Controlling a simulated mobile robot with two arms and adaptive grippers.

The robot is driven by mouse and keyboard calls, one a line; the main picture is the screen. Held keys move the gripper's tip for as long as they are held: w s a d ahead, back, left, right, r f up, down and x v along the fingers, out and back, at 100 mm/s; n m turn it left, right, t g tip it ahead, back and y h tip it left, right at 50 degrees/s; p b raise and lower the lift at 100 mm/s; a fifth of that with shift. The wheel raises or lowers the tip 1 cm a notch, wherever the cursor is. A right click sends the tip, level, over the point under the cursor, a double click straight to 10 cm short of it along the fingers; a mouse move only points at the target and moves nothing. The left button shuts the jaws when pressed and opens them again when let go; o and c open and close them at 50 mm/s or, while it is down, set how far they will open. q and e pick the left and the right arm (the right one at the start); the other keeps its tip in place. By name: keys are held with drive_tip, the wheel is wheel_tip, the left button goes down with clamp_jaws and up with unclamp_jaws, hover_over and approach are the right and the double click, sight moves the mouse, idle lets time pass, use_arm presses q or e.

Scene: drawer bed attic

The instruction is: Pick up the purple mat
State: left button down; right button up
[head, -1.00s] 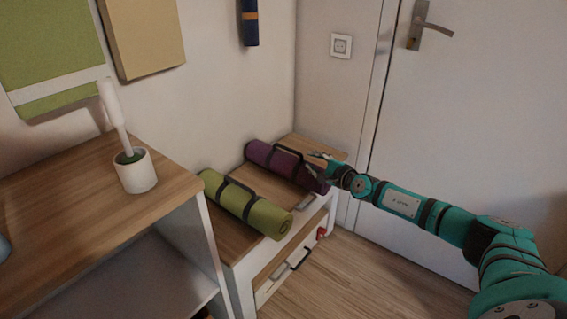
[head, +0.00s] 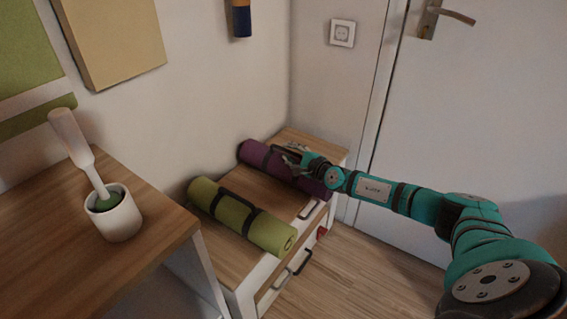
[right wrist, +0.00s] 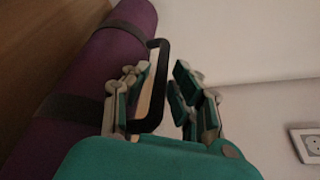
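The purple mat (head: 252,153) is rolled up, with dark straps and a black carry handle, and lies on the wooden top of the low drawer unit (head: 262,188). My right gripper (head: 294,156) is at the mat's handle, over its middle. In the right wrist view the purple mat (right wrist: 75,112) runs along the left side. There the black handle (right wrist: 157,85) stands up between the two spread fingers of my right gripper (right wrist: 161,76), nearer the left finger. The gripper is open. My left gripper is in neither view.
A green rolled mat (head: 240,216) lies in front of the purple one on the same unit. A taller wooden cabinet (head: 60,235) with a white pot (head: 115,216) and brush stands at the left. Walls close in behind; a white door (head: 480,110) is at right.

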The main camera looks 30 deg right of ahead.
drive_tip(key=shift+s+r, duration=0.15)
drive_tip(key=shift+s, duration=0.1)
clamp_jaws()
drive_tip(key=shift+w+r, duration=0.1)
drive_tip(key=shift+r, duration=0.05)
